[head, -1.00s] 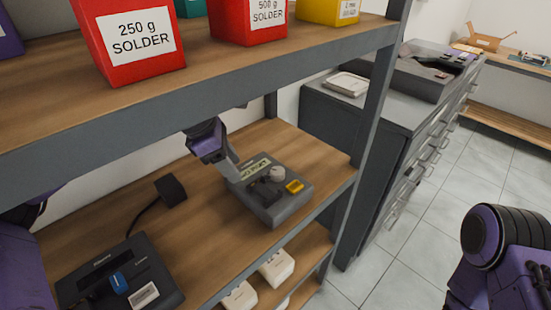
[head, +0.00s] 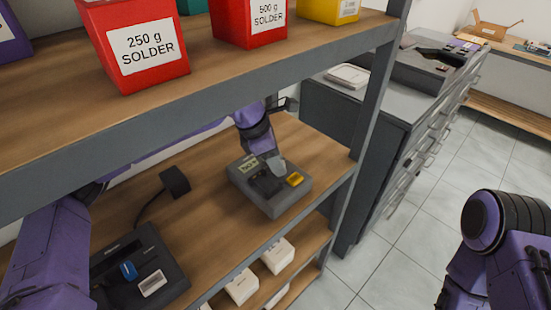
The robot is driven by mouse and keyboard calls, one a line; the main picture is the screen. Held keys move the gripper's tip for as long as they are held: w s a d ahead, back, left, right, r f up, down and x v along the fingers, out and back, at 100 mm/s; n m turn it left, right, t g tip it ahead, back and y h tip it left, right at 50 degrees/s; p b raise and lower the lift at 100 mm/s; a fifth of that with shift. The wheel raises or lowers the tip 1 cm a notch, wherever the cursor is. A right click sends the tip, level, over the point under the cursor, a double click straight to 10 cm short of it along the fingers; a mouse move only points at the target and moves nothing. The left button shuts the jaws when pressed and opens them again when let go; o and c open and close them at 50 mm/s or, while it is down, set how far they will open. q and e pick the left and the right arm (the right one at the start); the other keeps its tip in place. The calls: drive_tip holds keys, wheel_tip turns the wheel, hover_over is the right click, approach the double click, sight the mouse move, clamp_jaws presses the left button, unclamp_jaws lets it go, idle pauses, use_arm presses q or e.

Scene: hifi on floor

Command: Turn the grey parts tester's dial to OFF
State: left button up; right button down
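The grey parts tester (head: 283,205) sits on the middle shelf of the rack, near its right end. It has a pale label (head: 248,165), a dark part on its top and a yellow part (head: 295,179). My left gripper (head: 274,164) is over the tester's top from behind, at the spot of the round dial. The gripper hides most or all of the dial, so its setting cannot be read. I cannot tell whether the fingers touch or grip it. My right gripper is out of view; only part of my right arm shows at the right.
The upper shelf (head: 225,82) with red solder bins (head: 135,45) overhangs my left arm. A black device (head: 145,270) with a blue part stands left on the same shelf. White boxes (head: 278,255) lie below. A grey drawer cabinet (head: 360,125) stands right of the rack post.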

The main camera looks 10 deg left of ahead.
use_arm(q)
drive_tip(key=shift+n+t+b, duration=0.4)
drive_tip(key=shift+n+b, duration=0.25)
drive_tip(key=shift+n, duration=0.15)
drive_tip(key=shift+s+n+t+y+b, duration=0.1)
drive_tip(key=shift+n+t+y+b, duration=0.25)
drive_tip(key=shift+n+b, duration=0.6)
drive_tip(key=n, duration=0.2)
drive_tip(key=n+t+y+b, duration=0.1)
drive_tip(key=n, duration=0.2)
drive_tip(key=shift+d+r+y, duration=0.15)
drive_tip(key=shift+y, duration=0.1)
drive_tip(key=shift+n, duration=0.35)
drive_tip(key=o, duration=0.8)
drive_tip(key=shift+s, duration=0.1)
drive_tip(key=shift+c, duration=0.2)
drive_tip(key=shift+s, duration=0.1)
